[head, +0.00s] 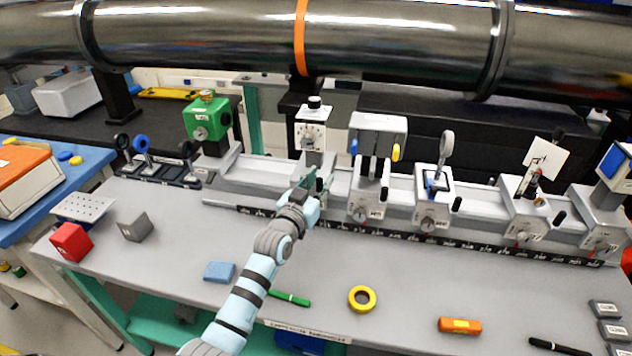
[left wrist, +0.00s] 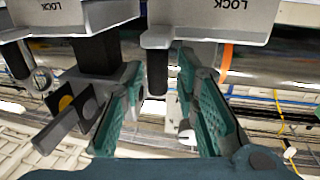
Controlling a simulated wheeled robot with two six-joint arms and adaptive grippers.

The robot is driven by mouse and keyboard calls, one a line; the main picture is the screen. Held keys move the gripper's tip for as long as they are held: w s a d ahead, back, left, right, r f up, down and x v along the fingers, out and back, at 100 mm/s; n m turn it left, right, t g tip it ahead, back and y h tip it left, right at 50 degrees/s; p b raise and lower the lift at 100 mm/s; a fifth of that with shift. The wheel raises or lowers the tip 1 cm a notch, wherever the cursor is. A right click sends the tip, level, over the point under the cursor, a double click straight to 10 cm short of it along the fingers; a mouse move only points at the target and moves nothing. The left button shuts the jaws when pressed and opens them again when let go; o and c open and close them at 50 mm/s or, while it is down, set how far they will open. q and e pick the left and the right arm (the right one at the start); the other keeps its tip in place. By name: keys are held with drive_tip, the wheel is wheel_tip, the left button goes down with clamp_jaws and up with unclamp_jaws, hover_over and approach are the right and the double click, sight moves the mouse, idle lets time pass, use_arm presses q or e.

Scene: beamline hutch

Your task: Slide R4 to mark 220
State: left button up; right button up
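Several grey riders sit along the rail (head: 270,179), including a dial rider (head: 312,136), a box-topped rider (head: 367,203), a lens rider (head: 432,210) and a card-holder rider (head: 525,222). Their labels are too small to read, so I cannot tell which is R4. The dark scale strip (head: 400,236) runs along the rail's front; mark 220 is not legible. My left gripper (head: 316,182) is at the rail front, below the dial rider. In the left wrist view, its green fingers (left wrist: 160,82) are apart, with a black handle (left wrist: 157,71) between them, near two LOCK plates. My right gripper is out of view.
A large steel pipe (head: 400,38) crosses above the rail. On the bench (head: 330,262) lie a blue block (head: 219,271), green marker (head: 289,298), yellow tape roll (head: 362,298) and orange tool (head: 460,325). A red cube (head: 71,242) stands at left.

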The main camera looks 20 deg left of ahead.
use_arm(q)
drive_tip(key=s, duration=1.2)
drive_tip(key=shift+a, duration=0.15)
